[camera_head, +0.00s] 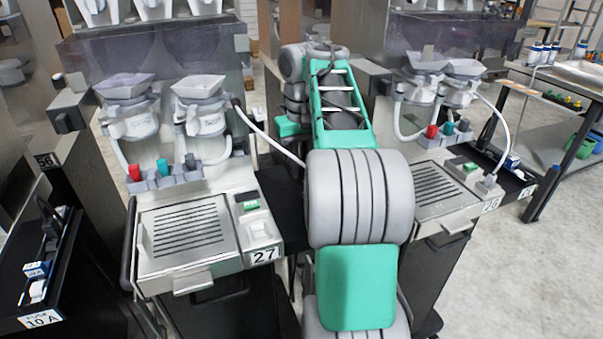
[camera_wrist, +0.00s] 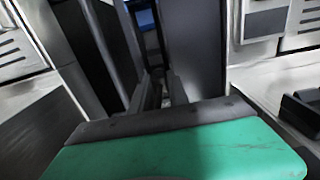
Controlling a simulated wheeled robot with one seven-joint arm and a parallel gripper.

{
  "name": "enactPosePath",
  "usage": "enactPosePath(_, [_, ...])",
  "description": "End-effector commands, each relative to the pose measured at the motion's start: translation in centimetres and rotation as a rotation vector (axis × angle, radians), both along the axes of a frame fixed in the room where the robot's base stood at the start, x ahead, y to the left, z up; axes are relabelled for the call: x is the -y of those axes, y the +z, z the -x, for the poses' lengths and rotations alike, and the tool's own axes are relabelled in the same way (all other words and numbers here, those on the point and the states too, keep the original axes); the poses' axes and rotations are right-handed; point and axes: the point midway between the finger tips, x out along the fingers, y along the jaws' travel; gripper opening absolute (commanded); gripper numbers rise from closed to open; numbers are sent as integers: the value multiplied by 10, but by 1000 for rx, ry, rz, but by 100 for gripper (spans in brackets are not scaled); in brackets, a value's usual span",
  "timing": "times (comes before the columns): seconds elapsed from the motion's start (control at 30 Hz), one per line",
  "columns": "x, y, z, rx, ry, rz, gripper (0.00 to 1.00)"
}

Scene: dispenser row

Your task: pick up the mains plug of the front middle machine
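The front middle machine (camera_head: 190,225), marked 27, is a grey dispenser with two funnel-topped units. A white cable (camera_head: 270,137) leaves its upper right side and runs down to the right until it passes behind my arm. The mains plug at its end is hidden in the head view, and I cannot make it out in the wrist view. My gripper is hidden behind my arm in the head view. In the wrist view the two dark fingers of my gripper (camera_wrist: 164,88) point away over a dark area. Whether anything is between them is unclear.
A similar machine (camera_head: 437,190) stands at the right, with its own white cable and plug (camera_head: 487,187). A black shelf (camera_head: 283,195) lies between the machines, partly behind my arm. Another black shelf (camera_head: 60,275) is at the left. A workbench (camera_head: 560,80) stands at the far right.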

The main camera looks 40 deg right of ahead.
Motion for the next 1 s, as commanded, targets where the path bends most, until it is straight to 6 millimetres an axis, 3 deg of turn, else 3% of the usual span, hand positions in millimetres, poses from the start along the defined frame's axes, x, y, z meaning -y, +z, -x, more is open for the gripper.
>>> enactPosePath(0.23, [0,0,0,0,0,0,0])
enactPosePath(0.77, [0,0,0,0,0,0,0])
enactPosePath(1.0, [0,18,0,0,0,1,0])
